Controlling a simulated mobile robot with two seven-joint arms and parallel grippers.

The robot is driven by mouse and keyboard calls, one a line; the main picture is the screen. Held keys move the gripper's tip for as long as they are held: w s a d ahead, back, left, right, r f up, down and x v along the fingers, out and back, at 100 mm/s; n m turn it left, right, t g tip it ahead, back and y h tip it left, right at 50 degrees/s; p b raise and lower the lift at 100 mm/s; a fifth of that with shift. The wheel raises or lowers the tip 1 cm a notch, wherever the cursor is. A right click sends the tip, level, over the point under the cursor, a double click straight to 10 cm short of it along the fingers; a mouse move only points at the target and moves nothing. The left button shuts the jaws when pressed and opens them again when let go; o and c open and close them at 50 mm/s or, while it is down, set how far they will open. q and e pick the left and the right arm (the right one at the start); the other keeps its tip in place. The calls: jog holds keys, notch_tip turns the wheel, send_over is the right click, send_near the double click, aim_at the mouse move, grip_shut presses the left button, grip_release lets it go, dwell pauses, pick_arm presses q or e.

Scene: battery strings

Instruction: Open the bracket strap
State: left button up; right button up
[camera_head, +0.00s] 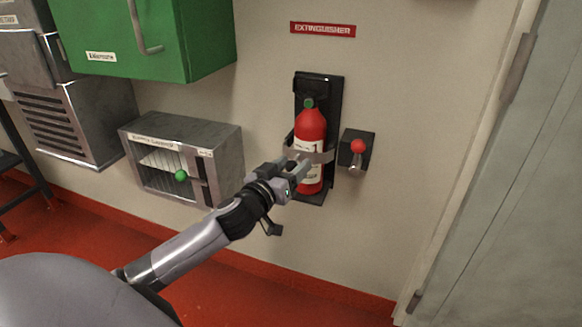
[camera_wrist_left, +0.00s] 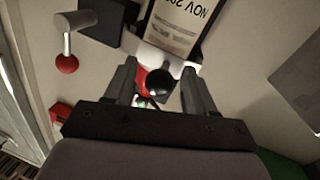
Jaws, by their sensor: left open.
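A red fire extinguisher (camera_head: 311,127) stands upright in a black wall bracket (camera_head: 330,88). A grey bracket strap (camera_head: 326,156) runs across the extinguisher's front. My left gripper (camera_head: 302,165) is at the strap, in front of the extinguisher, and hides part of both. In the left wrist view, its open fingers (camera_wrist_left: 158,78) stand on either side of a dark round knob (camera_wrist_left: 159,83), in front of the pale strap (camera_wrist_left: 187,68). I cannot tell whether the fingers touch the knob. The extinguisher's label (camera_wrist_left: 178,28) shows behind. My right gripper is not in view.
A black wall box (camera_head: 346,149) with a red-knobbed lever (camera_head: 358,147) is close to the extinguisher's right. The wall right of the lever is clear.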

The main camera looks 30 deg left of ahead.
pick_arm(q)
grip_shut()
jog(key=shift+s+a, duration=0.1)
